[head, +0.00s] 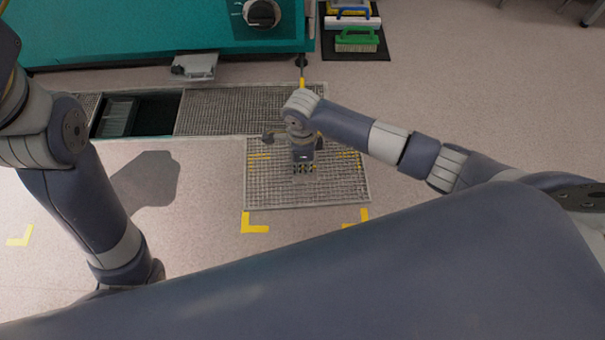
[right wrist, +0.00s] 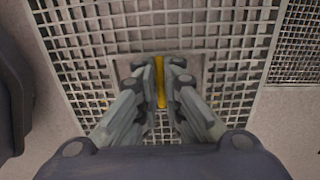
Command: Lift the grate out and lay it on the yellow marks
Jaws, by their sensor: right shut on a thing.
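The grate (head: 338,192), a grey mesh panel with a pale frame, lies level over the area of the yellow marks (head: 253,224). The two front corner marks show just beyond its near edge; the back ones show through the mesh. I cannot tell whether it touches the floor. My right gripper (head: 303,169) points down at the middle of the grate. In the right wrist view my right gripper (right wrist: 160,88) is shut around a narrow yellow bar at the grate's centre (right wrist: 215,40). My left arm shows at the left, but its gripper is out of view.
Behind the grate runs a floor channel with a dark open gap (head: 152,114) and another grate (head: 230,112) beside it. A teal machine (head: 150,35) stands behind. A black mat (head: 372,50) with brushes lies at the back. The floor to the right is clear.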

